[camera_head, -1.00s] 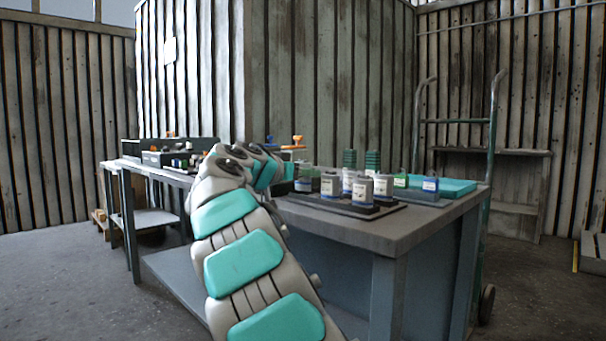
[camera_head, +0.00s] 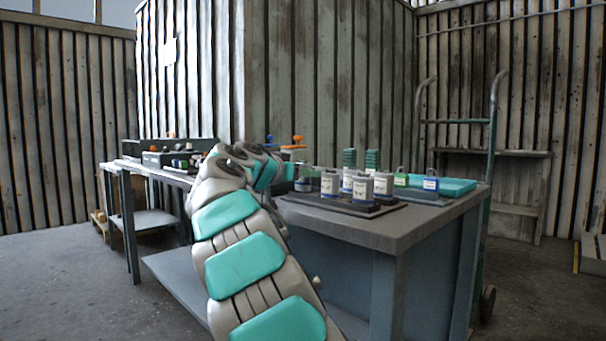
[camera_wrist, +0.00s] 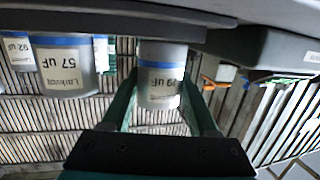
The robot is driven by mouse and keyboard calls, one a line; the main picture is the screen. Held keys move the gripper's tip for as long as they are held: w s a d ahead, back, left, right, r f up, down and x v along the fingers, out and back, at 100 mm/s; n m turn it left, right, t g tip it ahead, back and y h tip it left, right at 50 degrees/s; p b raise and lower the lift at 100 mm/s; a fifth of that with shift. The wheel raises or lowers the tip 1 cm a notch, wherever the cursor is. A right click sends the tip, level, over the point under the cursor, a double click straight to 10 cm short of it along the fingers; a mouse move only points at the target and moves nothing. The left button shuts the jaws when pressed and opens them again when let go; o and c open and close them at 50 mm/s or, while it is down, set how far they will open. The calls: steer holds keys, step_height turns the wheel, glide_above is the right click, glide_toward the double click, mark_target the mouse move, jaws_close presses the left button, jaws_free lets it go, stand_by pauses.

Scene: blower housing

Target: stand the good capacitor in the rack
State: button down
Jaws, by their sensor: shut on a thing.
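In the upside-down wrist view, my gripper (camera_wrist: 160,88) has its two teal fingers on either side of a pale grey capacitor (camera_wrist: 161,72) with a blue band and an upside-down label ending in "9 uF". The gripper is shut on it. Its base end meets the underside of a dark edge in the picture; I cannot tell whether it touches. Another capacitor, marked 57 uF (camera_wrist: 66,68), stands to its left. Several pale capacitors (camera_head: 361,188) stand upright on a dark flat tray (camera_head: 318,205); I cannot tell which holder is the rack.
Dark boxes (camera_head: 170,158) stand on the left. A dark labelled box (camera_wrist: 268,50) is close to the right of my gripper. A hand truck (camera_head: 490,150) stands behind.

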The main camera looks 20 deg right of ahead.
steer(key=shift+f+b, duration=0.85)
steer(key=shift+c, duration=0.4)
jaws_free()
steer(key=shift+a, duration=0.1)
steer(key=shift+v, duration=3.8)
steer(key=shift+r, duration=0.1)
